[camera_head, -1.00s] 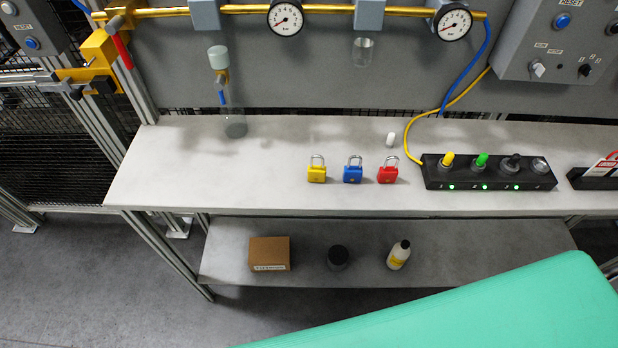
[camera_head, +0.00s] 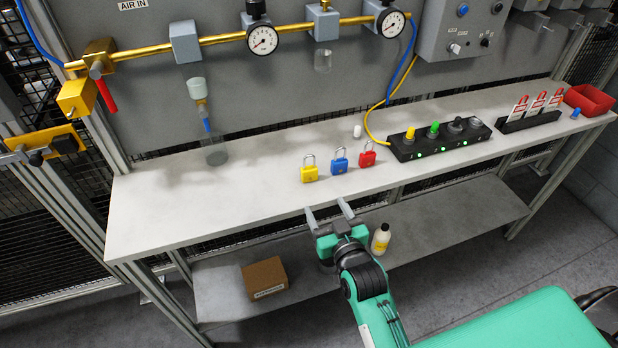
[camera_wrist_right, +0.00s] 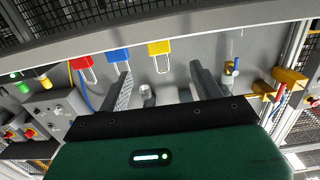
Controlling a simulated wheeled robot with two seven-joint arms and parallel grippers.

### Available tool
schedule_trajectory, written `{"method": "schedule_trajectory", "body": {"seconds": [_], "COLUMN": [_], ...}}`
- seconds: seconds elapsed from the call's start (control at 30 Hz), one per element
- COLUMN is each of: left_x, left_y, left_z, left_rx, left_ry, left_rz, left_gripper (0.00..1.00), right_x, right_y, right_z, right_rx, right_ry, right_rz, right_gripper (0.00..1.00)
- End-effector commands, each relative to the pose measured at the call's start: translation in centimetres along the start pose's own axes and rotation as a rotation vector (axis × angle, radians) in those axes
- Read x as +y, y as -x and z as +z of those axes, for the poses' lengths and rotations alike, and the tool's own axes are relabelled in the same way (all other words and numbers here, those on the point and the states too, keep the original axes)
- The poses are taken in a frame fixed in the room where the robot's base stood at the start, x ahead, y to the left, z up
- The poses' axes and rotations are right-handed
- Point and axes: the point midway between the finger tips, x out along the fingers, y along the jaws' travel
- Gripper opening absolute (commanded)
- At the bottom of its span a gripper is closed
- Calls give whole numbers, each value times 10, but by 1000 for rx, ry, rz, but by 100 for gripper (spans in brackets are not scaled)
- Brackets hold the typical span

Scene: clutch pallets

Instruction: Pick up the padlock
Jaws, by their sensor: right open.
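Three padlocks stand in a row on the workbench (camera_head: 240,195): a yellow one (camera_head: 309,174), a blue one (camera_head: 340,165) and a red one (camera_head: 368,158), each with its shackle up. My right gripper (camera_head: 329,211) is open and empty at the bench's front edge, nearer than the padlocks and touching none. The right wrist view shows the yellow padlock (camera_wrist_right: 160,48), the blue padlock (camera_wrist_right: 119,54) and the red padlock (camera_wrist_right: 82,63) beyond the spread fingers (camera_wrist_right: 162,80). My left gripper is not in view.
A black strip with coloured knobs (camera_head: 440,143) lies right of the padlocks. A red bin (camera_head: 590,100) and a tag rack (camera_head: 530,120) stand farther right. A lower shelf holds a cardboard box (camera_head: 265,278) and a white bottle (camera_head: 381,239). The bench's left part is mostly clear.

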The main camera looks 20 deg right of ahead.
Motion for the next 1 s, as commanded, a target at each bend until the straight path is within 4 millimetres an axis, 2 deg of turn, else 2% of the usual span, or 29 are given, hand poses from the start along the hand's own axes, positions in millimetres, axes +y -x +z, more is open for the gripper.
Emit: {"method": "schedule_trajectory", "body": {"seconds": [0.13, 0.23, 0.5, 0.77, 1.0], "left_x": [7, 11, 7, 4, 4], "left_y": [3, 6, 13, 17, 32], "left_z": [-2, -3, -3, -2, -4], "left_rx": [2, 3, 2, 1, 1], "left_ry": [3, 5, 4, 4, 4], "left_rz": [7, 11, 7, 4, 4], "left_gripper": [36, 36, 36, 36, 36], "right_x": [1, 0, 1, 1, 4], "right_y": [-12, -29, -72, -88, -118], "right_z": [-6, -7, -6, -7, -18], "right_rx": [9, 9, 6, 6, 8], "right_ry": [0, 0, 0, -1, 0], "right_rz": [2, 1, 1, 1, 1], "right_gripper": [66, 66, 66, 66, 66]}}
